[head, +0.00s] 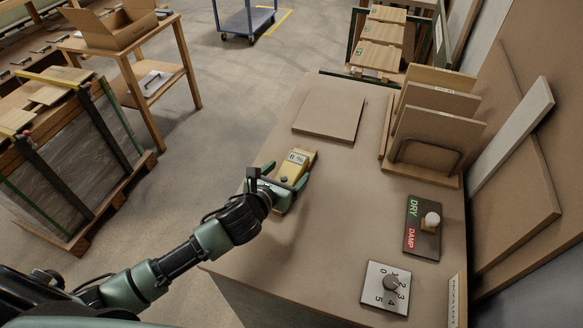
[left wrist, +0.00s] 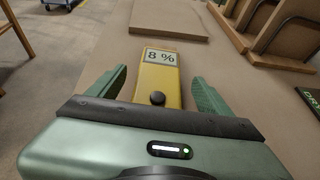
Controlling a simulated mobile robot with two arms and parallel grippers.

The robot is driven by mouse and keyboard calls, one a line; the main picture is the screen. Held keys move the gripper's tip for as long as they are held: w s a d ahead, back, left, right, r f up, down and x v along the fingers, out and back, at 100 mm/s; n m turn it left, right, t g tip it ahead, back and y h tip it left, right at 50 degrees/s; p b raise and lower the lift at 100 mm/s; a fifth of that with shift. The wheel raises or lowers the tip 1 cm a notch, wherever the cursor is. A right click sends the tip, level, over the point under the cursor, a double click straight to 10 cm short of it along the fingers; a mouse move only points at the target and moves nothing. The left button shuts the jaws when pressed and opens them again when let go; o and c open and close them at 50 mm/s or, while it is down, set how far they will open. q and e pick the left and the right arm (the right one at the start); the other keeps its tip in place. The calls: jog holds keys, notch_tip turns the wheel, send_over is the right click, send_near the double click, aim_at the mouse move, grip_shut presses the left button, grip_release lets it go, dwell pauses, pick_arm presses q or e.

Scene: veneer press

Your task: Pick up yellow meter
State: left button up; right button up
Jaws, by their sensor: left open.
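The yellow meter (head: 294,168) lies on the brown bench top, with a display that reads 8 %. In the left wrist view the meter (left wrist: 158,85) sits between the two fingers, its dark round knob close to the palm. My left gripper (head: 284,182) is open around the meter's near end, one finger on each side. In the left wrist view the gripper (left wrist: 158,92) shows gaps between both fingers and the meter. The palm hides the meter's near end. My right gripper is not in view.
A flat board (head: 329,114) lies beyond the meter. A rack of upright panels (head: 424,165) stands at the back right. A DRY/DAMP board (head: 422,228) and a numbered dial plate (head: 386,287) lie to the right. The bench between is clear.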

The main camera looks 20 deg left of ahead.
aim_at(290, 168)
pick_arm(q)
jog(key=x, duration=0.2)
jog(key=shift+w, duration=0.4)
jog(key=shift+w+f, duration=0.15)
jog(key=shift+w, duration=0.1)
jog(key=c, duration=1.6)
jog(key=shift+c, duration=0.2)
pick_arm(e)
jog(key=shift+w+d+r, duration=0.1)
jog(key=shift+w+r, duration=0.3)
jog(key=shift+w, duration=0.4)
